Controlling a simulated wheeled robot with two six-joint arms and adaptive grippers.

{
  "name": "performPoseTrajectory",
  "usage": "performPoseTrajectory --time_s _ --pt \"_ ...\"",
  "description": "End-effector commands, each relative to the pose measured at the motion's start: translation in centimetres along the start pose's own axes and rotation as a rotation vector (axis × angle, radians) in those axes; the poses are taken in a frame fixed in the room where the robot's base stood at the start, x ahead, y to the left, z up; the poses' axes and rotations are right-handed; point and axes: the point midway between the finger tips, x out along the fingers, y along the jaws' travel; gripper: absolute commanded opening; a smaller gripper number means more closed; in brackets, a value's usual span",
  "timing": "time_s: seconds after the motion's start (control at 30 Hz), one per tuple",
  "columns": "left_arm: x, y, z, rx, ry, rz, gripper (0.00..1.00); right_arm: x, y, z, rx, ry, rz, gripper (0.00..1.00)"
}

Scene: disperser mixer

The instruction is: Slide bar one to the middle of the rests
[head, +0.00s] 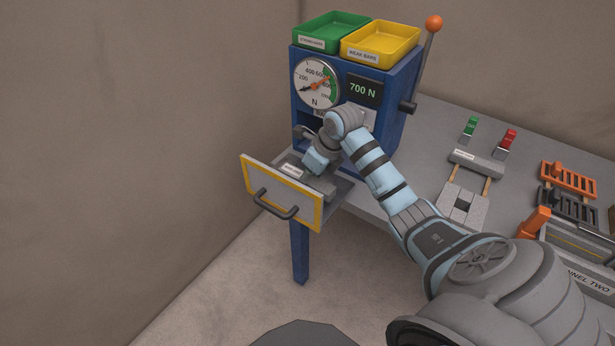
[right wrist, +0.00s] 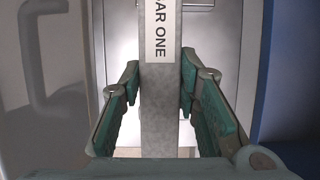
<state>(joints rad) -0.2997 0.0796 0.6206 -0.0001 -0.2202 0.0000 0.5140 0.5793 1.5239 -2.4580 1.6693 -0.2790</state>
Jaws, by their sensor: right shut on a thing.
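Bar one (head: 291,171) is a grey bar with a white label. In the head view it lies low in the opened front of the blue testing machine (head: 392,145), behind the yellow-edged guard panel (head: 256,193). My right gripper (head: 316,161) reaches down onto it. In the right wrist view the bar (right wrist: 158,120) runs between the two green-padded fingers (right wrist: 160,85), with "BAR ONE" lettering near the top. The fingers are shut on it. The rests under the bar are mostly hidden by the gripper and panel. My left gripper is not in view.
A green tray (head: 331,27) and a yellow tray (head: 381,40) sit on top of the machine. An orange-knobbed lever (head: 430,40) stands at its right side. A wall is close at left.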

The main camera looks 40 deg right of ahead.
Motion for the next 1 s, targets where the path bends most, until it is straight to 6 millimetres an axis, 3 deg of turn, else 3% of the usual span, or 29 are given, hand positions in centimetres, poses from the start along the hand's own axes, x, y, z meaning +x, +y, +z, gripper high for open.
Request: performPoseTrajectory --time_s 0.77,0.8,0.93,1.0 --pt "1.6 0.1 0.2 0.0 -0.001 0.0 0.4 0.7 -1.6 1.7 0.0 -0.001 0.0 0.0" --pt "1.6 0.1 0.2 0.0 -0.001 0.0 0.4 0.7 -1.6 1.7 0.0 -0.001 0.0 0.33" --pt "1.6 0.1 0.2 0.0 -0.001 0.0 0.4 0.7 -1.6 1.7 0.0 -0.001 0.0 0.53" --pt "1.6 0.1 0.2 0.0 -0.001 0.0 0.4 0.7 -1.6 1.7 0.0 0.0 0.0 0.53"
